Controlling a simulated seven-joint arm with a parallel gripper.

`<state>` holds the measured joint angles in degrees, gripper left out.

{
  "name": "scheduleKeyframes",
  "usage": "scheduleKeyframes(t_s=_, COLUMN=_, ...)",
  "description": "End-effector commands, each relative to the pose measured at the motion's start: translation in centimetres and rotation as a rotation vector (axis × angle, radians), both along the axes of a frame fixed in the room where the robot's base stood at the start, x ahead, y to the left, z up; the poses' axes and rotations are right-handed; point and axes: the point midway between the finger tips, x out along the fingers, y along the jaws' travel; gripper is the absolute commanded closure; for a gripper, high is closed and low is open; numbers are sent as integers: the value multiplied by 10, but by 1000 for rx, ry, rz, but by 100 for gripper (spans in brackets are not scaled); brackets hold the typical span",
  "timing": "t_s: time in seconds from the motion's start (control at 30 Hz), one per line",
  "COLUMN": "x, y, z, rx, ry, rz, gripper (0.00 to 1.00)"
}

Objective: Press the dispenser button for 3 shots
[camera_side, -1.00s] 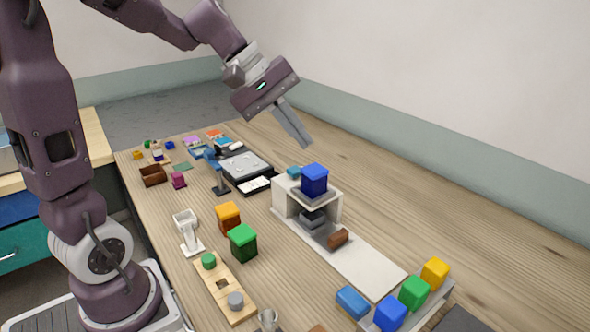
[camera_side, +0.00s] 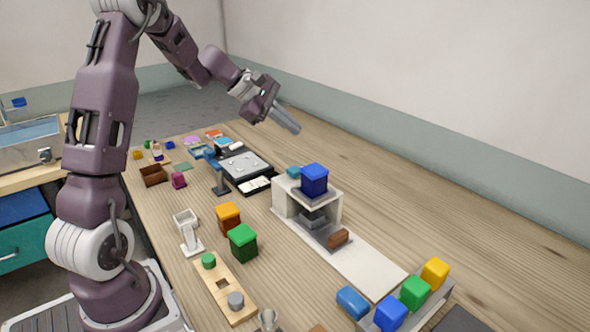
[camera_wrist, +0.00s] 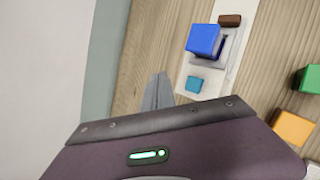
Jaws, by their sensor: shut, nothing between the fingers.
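The likely dispenser is a white housing (camera_side: 326,207) on a long pale base, with a blue block (camera_side: 314,179) on top and a small teal block (camera_side: 294,172), perhaps the button, at its back left. In the wrist view the blue block (camera_wrist: 204,39) and teal block (camera_wrist: 194,84) lie right of my fingers. My gripper (camera_side: 297,130) is shut and empty, in the air above and behind the housing, touching nothing. Its closed fingers also show in the wrist view (camera_wrist: 158,78). A brown piece (camera_side: 338,238) lies on the base in front of the housing.
Orange (camera_side: 228,217) and green (camera_side: 242,242) blocks stand left of the housing. A tray with coloured blocks (camera_side: 414,291) is at the front right. A black-framed device (camera_side: 246,167) stands behind. The tabletop to the right is bare.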

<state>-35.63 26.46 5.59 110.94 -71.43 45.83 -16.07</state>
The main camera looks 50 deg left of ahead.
Motion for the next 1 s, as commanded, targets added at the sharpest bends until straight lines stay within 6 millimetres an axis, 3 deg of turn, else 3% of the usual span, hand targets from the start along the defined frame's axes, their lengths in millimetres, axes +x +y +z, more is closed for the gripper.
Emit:
scheduleKeyframes(t_s=0.6, x=0, y=0, z=-78, rx=-2, ry=2, rz=-1, gripper=100)
scheduleKeyframes(t_s=1.0, x=0, y=0, z=-86, rx=1, ry=1, rz=0, gripper=100)
